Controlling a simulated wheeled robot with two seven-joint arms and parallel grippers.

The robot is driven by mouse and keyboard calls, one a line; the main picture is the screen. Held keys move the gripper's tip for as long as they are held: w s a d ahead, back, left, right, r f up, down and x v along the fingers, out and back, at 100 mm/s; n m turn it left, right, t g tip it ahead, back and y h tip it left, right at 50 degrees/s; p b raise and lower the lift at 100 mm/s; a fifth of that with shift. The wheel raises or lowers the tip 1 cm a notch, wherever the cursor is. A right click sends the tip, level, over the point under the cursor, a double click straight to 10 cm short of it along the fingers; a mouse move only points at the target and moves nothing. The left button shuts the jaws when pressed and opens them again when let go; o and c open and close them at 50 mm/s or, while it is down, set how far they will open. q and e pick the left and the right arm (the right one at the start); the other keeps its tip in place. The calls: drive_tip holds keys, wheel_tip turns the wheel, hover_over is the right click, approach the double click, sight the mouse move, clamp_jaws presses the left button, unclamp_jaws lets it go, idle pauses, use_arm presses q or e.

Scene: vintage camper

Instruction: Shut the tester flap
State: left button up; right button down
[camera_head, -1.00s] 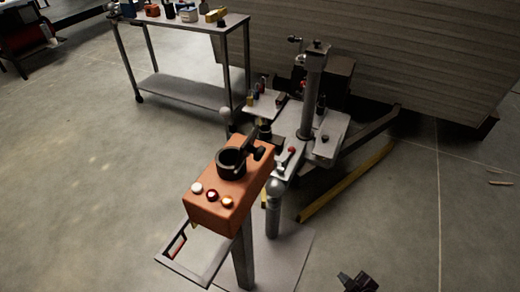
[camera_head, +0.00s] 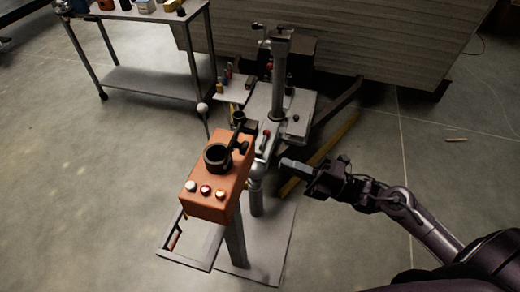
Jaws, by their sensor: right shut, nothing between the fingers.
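The tester appears to be the orange box (camera_head: 232,177) on a grey post, with a dark round socket (camera_head: 217,157) on top and three small lights along its near edge. A dark piece (camera_head: 239,140) stands up behind the socket; it looks like the flap, raised off the socket, but it is small and dark. My right gripper (camera_head: 284,163) is shut and empty, to the right of the box and apart from it, pointing left. My left gripper is out of view.
A grey frame (camera_head: 212,259) juts out below the box at the left. Behind stands a hitch assembly with a tall grey post (camera_head: 281,75) and a small tray (camera_head: 235,92). A cart (camera_head: 150,83) is at the back left. Open floor lies left and right.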

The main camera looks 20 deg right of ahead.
drive_tip(key=p, duration=0.2)
approach(239, 147)
drive_tip(key=w+a, duration=0.3)
drive_tip(key=shift+w+a+r, duration=0.1)
drive_tip(key=shift+a+r, duration=0.3)
drive_tip(key=shift+r, duration=0.05)
drive_tip(key=shift+r, duration=0.1)
